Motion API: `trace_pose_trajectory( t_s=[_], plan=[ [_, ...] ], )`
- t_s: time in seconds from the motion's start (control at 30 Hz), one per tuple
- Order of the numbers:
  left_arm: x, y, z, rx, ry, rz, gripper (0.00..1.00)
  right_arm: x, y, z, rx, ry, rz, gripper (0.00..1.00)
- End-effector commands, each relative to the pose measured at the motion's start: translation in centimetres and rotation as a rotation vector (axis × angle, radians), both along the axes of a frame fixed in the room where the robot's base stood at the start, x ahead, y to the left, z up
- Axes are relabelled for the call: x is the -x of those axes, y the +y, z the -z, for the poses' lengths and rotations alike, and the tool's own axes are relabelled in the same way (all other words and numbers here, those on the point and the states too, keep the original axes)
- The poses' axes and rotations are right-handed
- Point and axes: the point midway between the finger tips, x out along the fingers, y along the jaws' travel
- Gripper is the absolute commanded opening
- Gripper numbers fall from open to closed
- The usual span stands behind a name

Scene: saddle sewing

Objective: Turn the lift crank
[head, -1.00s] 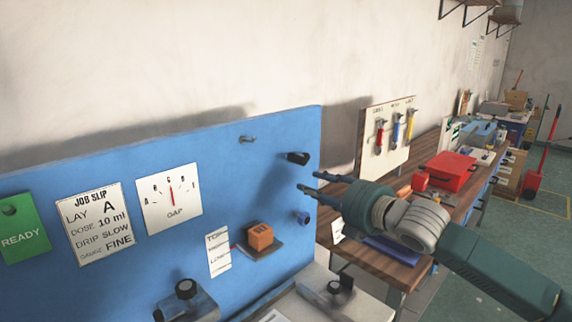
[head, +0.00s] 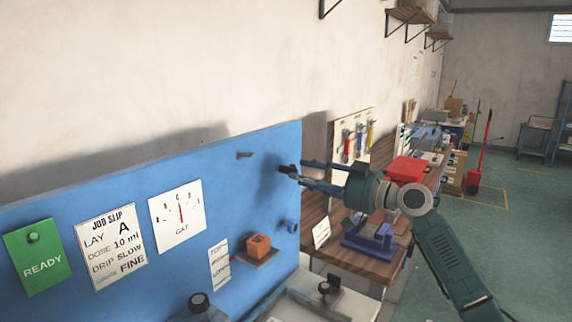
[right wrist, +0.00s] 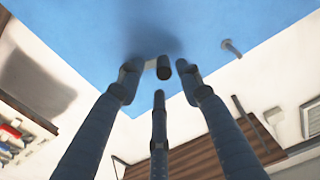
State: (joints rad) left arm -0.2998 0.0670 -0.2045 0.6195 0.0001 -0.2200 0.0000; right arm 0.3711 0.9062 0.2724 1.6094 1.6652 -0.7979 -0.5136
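The crank handle, a short black cylinder (head: 286,169), sticks out near the right edge of the blue board. In the right wrist view it shows as a dark cylinder (right wrist: 163,68) with a pale arm beside it. My right gripper (head: 302,170) comes from the right with its fingertips at the handle. In the right wrist view its fingers (right wrist: 159,82) are spread, with the handle between and just past the tips. I see no clear contact. My left gripper is out of view.
A wooden bench (head: 350,262) stands behind my right arm.

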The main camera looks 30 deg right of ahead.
Motion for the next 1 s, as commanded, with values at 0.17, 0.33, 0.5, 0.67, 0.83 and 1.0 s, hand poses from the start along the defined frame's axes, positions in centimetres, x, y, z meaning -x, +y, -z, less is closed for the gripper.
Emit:
trace_pose_trajectory(
  t_s=[0.17,0.33,0.5,0.67,0.83,1.0],
  plan=[
    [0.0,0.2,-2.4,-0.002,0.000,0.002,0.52,-3.0,1.4,-0.7,-0.002,-0.002,-0.002,0.36],
    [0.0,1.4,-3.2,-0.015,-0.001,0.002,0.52,-4.8,2.0,-0.3,0.000,-0.002,0.000,0.36],
    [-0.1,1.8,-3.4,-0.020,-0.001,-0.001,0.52,-5.3,2.3,-0.1,0.004,-0.002,0.000,0.36],
    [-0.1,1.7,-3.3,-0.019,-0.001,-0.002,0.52,-5.3,2.3,0.0,0.004,-0.002,0.000,0.36],
    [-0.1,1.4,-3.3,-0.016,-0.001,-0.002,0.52,-5.3,2.3,0.0,0.004,-0.002,0.000,0.12],
    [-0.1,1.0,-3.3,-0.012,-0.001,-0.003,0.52,-5.3,2.2,-0.1,0.003,-0.002,0.000,0.00]
  ],
)
